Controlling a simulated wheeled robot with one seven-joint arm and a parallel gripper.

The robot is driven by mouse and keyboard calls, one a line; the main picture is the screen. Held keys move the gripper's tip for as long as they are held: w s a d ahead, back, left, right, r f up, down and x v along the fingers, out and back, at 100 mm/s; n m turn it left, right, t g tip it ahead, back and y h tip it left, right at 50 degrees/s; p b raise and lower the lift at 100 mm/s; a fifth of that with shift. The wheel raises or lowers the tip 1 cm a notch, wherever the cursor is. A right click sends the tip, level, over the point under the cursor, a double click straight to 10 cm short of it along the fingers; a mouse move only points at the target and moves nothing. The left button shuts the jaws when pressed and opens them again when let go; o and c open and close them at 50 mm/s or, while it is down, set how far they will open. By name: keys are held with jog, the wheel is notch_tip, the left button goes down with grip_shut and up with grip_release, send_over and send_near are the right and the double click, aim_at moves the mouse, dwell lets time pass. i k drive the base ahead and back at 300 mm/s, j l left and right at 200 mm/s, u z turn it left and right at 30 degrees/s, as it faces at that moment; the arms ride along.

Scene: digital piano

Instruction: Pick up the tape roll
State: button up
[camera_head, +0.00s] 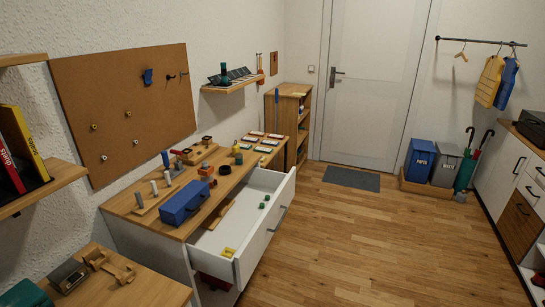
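A small dark round thing (224,170) lies on the wooden top of the white dresser (150,207), right of the middle. It looks like a roll of tape, but it is too small to be sure. An orange block-like thing (206,169) stands just left of it. A yellow flat thing (228,252) lies at the front of the open drawer (236,226), and I cannot tell what it is. My gripper is not in view.
A blue toolbox (184,203) stands near the dresser's front edge. The open drawer juts out over the floor and holds several small green things. The wooden floor (370,250) to the right is clear. Bins (419,161) and umbrellas (466,161) stand by the door (378,80).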

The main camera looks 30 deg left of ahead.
aim_at(224, 169)
jog(key=i+l, duration=0.1)
jog(key=i, duration=0.75)
jog(key=i+l, duration=0.1)
jog(key=i, duration=0.75)
jog(key=i+u, duration=0.2)
jog(key=u, duration=0.2)
jog(key=i+u, duration=0.5)
jog(key=u, duration=0.25)
jog(key=i+l+u, duration=0.15)
jog(key=u, duration=0.2)
jog(key=i+u, duration=0.2)
jog(key=u, duration=0.3)
jog(key=i+u, duration=0.15)
jog(key=u, duration=0.3)
jog(key=i+l+u, duration=0.15)
jog(key=u, duration=0.35)
jog(key=i+l+u, duration=0.15)
jog(key=u, duration=0.35)
jog(key=i+l+u, duration=0.3)
jog(key=k+j, duration=0.05)
jog(key=k, duration=0.05)
